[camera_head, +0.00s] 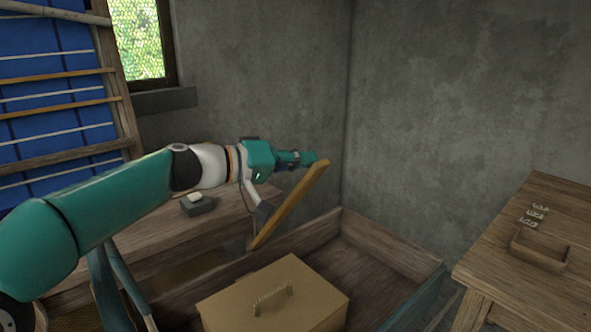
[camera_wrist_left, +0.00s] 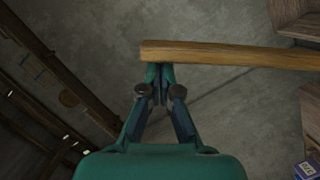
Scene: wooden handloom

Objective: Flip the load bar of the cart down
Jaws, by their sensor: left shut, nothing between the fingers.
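The load bar (camera_head: 290,205) is a long yellow-brown wooden bar. It stands raised and tilted over the cart (camera_head: 385,248), with its upper end to the right in the head view. My left gripper (camera_head: 312,158) is at that upper end, shut and empty. In the left wrist view the load bar (camera_wrist_left: 235,55) runs across the top, and the closed fingertips (camera_wrist_left: 158,74) meet its lower edge near its left end. I cannot tell whether they press on it. The bar's lower end shows close to the cart's back wall. My right gripper is not in view.
A cardboard-coloured box with a handle (camera_head: 275,300) sits in the cart. A wooden table (camera_head: 560,205) with a small tray (camera_head: 540,248) stands at the right. A bench (camera_head: 165,232) with a small dark block (camera_head: 197,206) is behind the arm. A blue loom frame (camera_head: 60,120) is at the left.

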